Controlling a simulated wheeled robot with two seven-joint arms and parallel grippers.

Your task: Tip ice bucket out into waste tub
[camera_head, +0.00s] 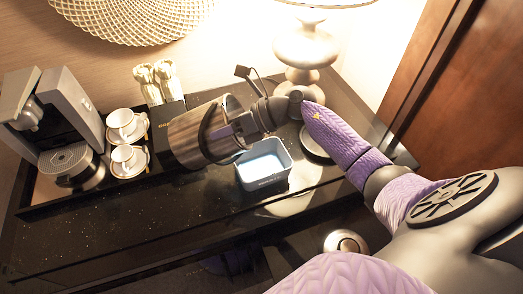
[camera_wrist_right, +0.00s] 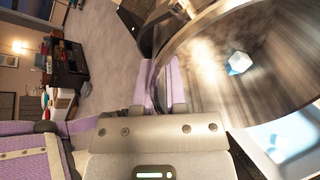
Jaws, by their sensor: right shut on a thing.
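The ice bucket (camera_head: 185,139) is wood-brown and lies tilted well over on its side above the counter, its mouth towards the right. My right gripper (camera_head: 222,134) is shut on it at its side; the exact contact is partly hidden. In the right wrist view I look into the bucket (camera_wrist_right: 215,85), where one pale blue-white ice cube (camera_wrist_right: 239,63) shows against the inner wall. The waste tub (camera_head: 264,183) is a blue-grey open box on the counter, below and right of the bucket. The tub's corner (camera_wrist_right: 245,142) also shows in the right wrist view, with a pale cube-like piece in it. My left gripper is out of view.
A black tray (camera_head: 100,194) left of the bucket carries a coffee machine (camera_head: 62,105) and two white cups (camera_head: 125,122). Gold-topped bottles (camera_head: 156,76) and a black box stand behind. A lamp (camera_head: 304,45) stands behind the tub. The front counter is clear.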

